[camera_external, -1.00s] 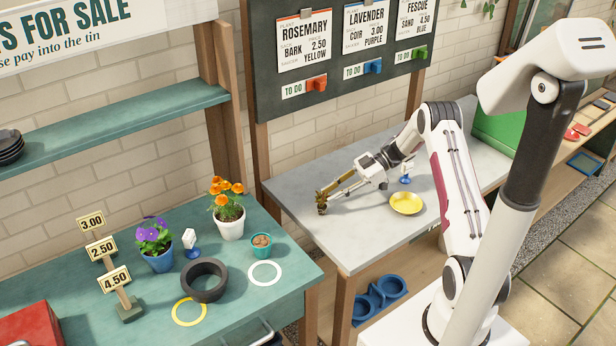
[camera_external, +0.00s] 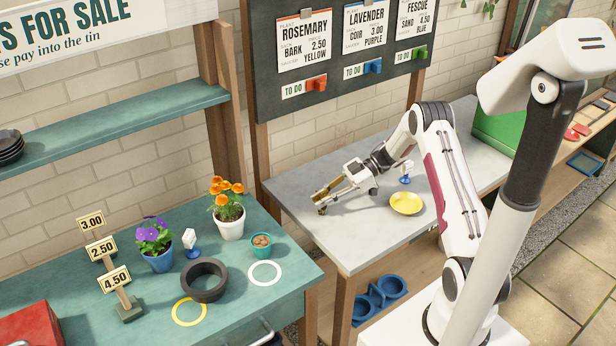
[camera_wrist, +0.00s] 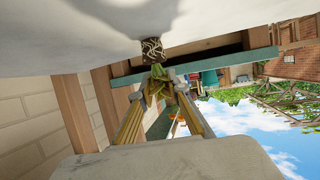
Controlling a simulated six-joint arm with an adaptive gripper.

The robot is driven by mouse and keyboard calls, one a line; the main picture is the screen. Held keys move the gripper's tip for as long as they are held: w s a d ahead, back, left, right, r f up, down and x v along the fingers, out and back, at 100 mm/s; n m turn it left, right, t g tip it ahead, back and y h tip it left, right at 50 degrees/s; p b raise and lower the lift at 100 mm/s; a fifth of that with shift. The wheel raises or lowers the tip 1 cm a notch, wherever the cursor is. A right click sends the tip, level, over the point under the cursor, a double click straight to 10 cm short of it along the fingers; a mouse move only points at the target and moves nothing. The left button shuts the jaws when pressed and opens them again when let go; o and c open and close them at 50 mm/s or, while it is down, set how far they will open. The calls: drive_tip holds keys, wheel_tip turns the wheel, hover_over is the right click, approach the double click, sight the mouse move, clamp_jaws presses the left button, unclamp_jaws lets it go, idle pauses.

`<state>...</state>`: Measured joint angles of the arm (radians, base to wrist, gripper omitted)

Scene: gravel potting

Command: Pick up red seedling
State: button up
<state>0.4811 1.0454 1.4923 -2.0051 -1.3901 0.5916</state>
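A small seedling shows in the wrist view, with a dark root plug (camera_wrist: 152,48) laced with pale roots and green leaves (camera_wrist: 159,72). No red shows on it. Its plug stands on the grey table, which appears at the top of that view. My gripper (camera_external: 317,202) is low over the left part of the grey table, tilted down to the left. In the wrist view its two long yellowish fingers (camera_wrist: 160,88) are apart, with the leaves between or just beyond their tips. I cannot tell whether they touch. The plug is a small dark spot (camera_external: 322,210) in the external view.
A yellow saucer (camera_external: 406,203) and a blue-based white tag (camera_external: 405,177) stand right of my gripper. The teal bench at left holds an orange-flowered pot (camera_external: 230,228), a violet-flowered pot (camera_external: 158,260), a small teal pot (camera_external: 261,251) and a dark ring (camera_external: 204,292).

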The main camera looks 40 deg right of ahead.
clamp_jaws()
drive_tip(key=shift+r, duration=0.1)
drive_tip(key=shift+r, duration=4.95)
